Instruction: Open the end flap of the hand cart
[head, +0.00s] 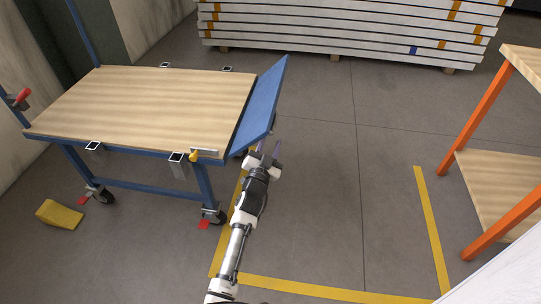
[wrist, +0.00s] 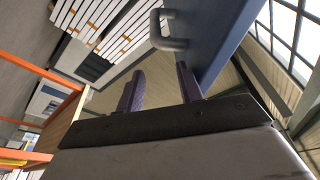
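The hand cart (head: 140,100) has a wooden deck and a blue frame. Its end flap (head: 262,103) is a blue panel at the right end, leaning outward at a slant. In the wrist view the flap (wrist: 222,35) fills the upper right, with a grey U-shaped handle (wrist: 168,38) on its face. A latch with a yellow grip (head: 194,156) sits at the deck's near right corner. My gripper (head: 268,150) is beside the flap's outer face, near its front lower end. In the wrist view my gripper (wrist: 160,85) has its fingers apart with nothing between them; the handle is beyond the fingertips.
An orange-framed shelf (head: 490,150) stands at the right. Stacked white panels (head: 340,30) lie at the back. A yellow wedge (head: 60,214) is on the floor at the left. Yellow tape (head: 330,292) marks the floor, which is clear between cart and shelf.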

